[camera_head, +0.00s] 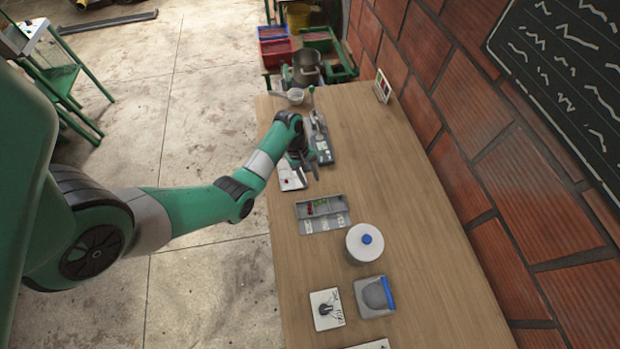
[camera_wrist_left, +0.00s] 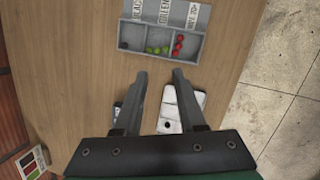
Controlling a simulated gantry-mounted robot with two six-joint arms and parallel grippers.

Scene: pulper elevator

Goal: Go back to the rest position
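My left gripper (camera_head: 309,173) hangs over the wooden table, reaching in from the left. Its two fingers also show in the left wrist view (camera_wrist_left: 160,76), apart with nothing between the tips. A grey sorting tray (camera_head: 330,222) lies on the table just nearer than the gripper. In the wrist view the tray (camera_wrist_left: 144,54) has a dark item, green berries (camera_wrist_left: 157,49) and red berries (camera_wrist_left: 178,44) in separate compartments. A white card (camera_head: 290,178) lies beside the gripper, partly hidden by it. My right gripper is not in view.
A white lidded container (camera_head: 362,248) with a blue knob, a grey box (camera_head: 371,299) with a blue edge and a small card (camera_head: 326,312) stand nearer. A grey device (camera_head: 321,147) lies behind the gripper. A brick wall (camera_head: 500,200) borders the table's right side.

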